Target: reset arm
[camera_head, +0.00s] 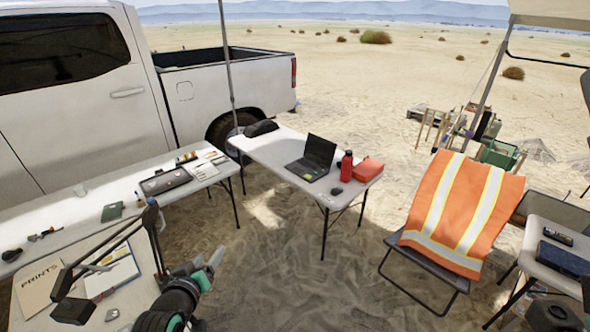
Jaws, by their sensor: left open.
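My left gripper (211,266) is at the lower left of the head view, with its arm coming up from the bottom edge. Its two pale grey fingers stand apart, with nothing seen between them. It is beside the right edge of the near-left table (130,308), and sandy ground shows behind it. I do not see my right gripper.
A black lamp (75,310) stands close left of my gripper, near papers (112,268). A centre table (265,150) holds a laptop (313,158), a red bottle (347,166) and a red case (368,169). An orange vest (465,210) covers a chair. Open sand lies between.

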